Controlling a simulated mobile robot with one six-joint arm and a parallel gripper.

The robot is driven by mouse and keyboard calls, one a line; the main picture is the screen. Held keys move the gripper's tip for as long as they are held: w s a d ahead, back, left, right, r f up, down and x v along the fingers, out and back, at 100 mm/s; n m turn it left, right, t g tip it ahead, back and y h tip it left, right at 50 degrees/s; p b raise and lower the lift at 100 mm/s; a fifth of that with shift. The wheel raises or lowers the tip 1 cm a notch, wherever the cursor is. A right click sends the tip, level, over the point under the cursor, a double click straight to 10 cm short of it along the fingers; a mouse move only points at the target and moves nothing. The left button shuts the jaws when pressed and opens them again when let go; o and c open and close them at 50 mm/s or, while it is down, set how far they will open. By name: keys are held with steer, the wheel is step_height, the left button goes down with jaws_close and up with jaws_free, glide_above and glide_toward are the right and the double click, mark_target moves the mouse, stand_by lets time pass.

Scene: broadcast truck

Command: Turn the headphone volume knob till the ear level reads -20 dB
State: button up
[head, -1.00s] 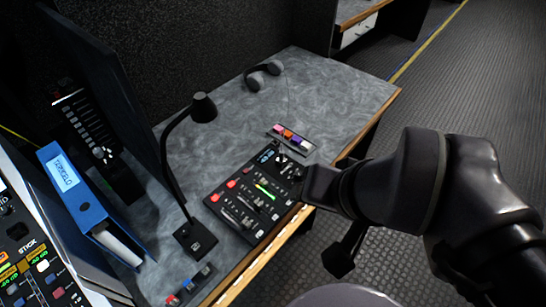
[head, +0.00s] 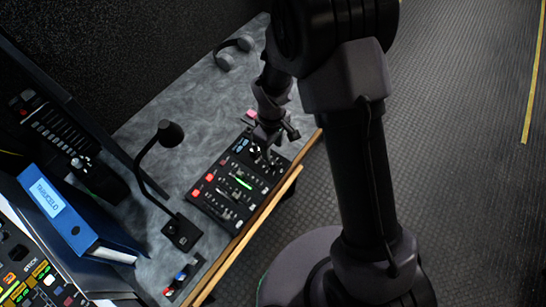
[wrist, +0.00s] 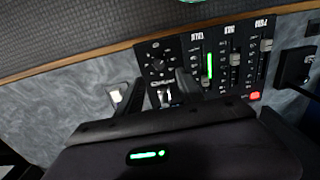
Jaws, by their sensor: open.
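The dark control panel (head: 218,203) lies on the grey desk near its wooden front edge. In the wrist view the panel (wrist: 183,47) shows labelled fader strips, a lit green bar and a round dark knob (wrist: 157,66) ringed by small marks; I cannot tell whether it is the headphone volume knob. My gripper (head: 268,147) is over the far end of the panel, pointing down. In the wrist view its open fingers (wrist: 163,92) are near the knob, with nothing visible between them. Contact cannot be told. No ear level figure is readable.
Grey headphones (head: 233,52) lie at the back of the desk. A blue binder (head: 65,215) is further left. A pink block (head: 251,114) shows behind the panel. Floor is open at right.

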mark_target(272, 162)
step_height(272, 162, down, 8)
steer(key=shift+f+b, duration=0.2)
steer(key=shift+b, duration=0.95)
steer(key=shift+c, duration=0.5)
jaws_close()
